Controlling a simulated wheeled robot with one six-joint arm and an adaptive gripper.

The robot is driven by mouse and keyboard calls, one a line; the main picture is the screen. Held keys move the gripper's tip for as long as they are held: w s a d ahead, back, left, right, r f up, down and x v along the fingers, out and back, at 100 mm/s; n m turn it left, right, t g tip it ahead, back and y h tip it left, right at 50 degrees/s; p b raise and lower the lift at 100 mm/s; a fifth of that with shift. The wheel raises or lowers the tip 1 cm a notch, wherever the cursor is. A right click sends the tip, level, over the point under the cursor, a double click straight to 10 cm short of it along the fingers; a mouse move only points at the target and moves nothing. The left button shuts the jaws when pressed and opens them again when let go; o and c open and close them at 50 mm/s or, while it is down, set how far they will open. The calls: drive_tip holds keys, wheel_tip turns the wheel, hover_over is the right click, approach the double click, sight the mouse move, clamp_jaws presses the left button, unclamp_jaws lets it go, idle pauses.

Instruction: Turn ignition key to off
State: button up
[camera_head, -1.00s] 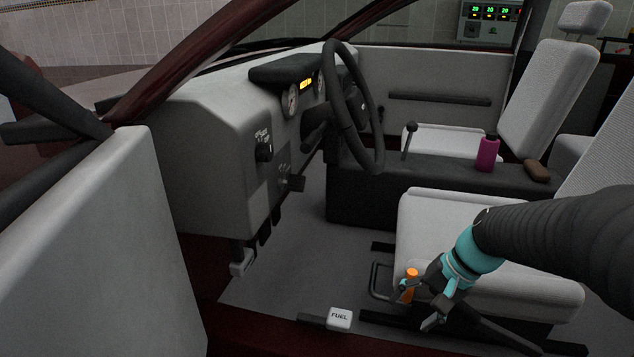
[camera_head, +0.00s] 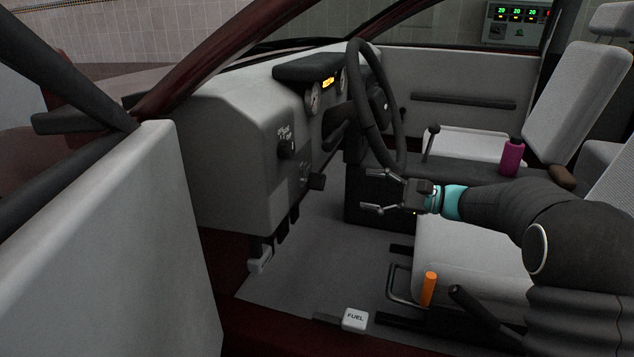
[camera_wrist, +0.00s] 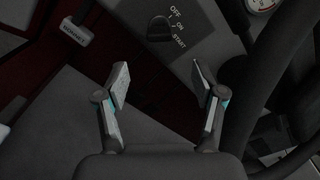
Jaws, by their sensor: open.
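The ignition key (camera_head: 316,181) is a dark knob on the grey lower dash panel, left of the steering wheel in the head view. In the wrist view the dark key (camera_wrist: 160,30) sits at the top centre beside white OFF, ON and START marks. I cannot tell for sure which mark it points to. My gripper (camera_head: 367,190) is open and empty, right of the key and apart from it, its fingers pointing left. In the wrist view my gripper (camera_wrist: 160,76) has its fingers spread, with the key beyond the tips.
The steering wheel (camera_head: 370,110) stands just above my gripper; its rim (camera_wrist: 265,90) is close on the right in the wrist view. Another dash knob (camera_head: 287,149) is above the key. A BONNET lever (camera_wrist: 76,32) is at upper left.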

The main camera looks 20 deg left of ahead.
sight(317, 179)
drive_tip(key=a, duration=0.4)
drive_tip(key=s+a, duration=0.1)
drive_tip(key=a, duration=0.8)
drive_tip(key=shift+s+a, duration=0.1)
drive_tip(key=shift+s, duration=0.15)
drive_tip(key=c, duration=1.1)
